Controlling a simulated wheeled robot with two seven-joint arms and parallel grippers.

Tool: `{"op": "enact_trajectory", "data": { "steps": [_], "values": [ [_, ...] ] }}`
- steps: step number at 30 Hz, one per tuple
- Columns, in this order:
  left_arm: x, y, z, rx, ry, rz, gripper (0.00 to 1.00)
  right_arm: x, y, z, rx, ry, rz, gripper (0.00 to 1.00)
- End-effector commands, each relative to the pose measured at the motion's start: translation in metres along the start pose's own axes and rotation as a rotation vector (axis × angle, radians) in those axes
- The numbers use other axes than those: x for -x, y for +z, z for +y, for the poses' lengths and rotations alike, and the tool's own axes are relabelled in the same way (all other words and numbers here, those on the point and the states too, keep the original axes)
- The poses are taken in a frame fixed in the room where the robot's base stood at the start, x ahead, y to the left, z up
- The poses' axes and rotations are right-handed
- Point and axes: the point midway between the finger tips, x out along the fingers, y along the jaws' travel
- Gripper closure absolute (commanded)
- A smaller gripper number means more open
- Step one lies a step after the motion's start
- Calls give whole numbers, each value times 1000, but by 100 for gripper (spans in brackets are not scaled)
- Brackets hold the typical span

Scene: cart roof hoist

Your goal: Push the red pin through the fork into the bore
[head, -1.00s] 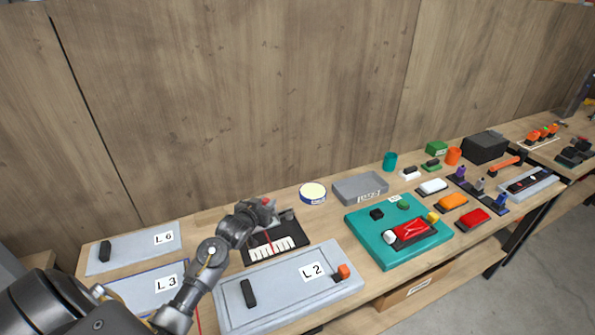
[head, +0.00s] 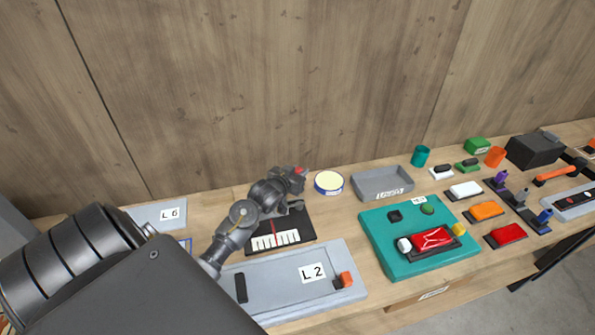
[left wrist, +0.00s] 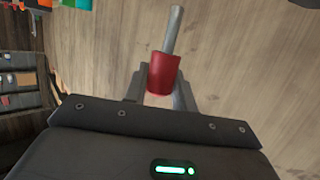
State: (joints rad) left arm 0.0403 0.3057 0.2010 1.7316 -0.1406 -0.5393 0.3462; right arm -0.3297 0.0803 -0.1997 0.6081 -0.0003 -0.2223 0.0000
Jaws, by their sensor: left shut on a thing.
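The red pin has a red cylindrical head and a grey metal shaft. In the left wrist view its head (left wrist: 164,75) sits between the fingers, with the shaft pointing away from the gripper. In the head view a small red part of the pin (head: 300,171) shows at the tip of my left gripper (head: 294,175). My left gripper (left wrist: 160,90) is shut on the red head, above the back of the bench near the wooden wall. I cannot make out the fork or the bore in either view. My right gripper is not in view.
Below the left gripper lies a black panel (head: 307,229) with a white striped scale and a red line. A grey L 2 board (head: 285,292) is in front of it.

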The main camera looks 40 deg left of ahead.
Motion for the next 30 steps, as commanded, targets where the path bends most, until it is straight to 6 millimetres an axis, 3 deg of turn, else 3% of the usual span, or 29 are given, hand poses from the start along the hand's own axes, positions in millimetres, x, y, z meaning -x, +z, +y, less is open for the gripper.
{"op": "enact_trajectory", "data": {
  "steps": [2,7,10,20,30],
  "values": [
    [-2,4,1,1,0,0,96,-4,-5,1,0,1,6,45],
    [-5,16,0,1,1,0,96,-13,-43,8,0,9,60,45],
    [-8,26,1,1,1,-1,96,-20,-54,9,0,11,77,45],
    [-17,52,1,1,2,0,96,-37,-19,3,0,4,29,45],
    [-18,56,1,0,1,0,96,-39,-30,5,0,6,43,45]
  ]
}}
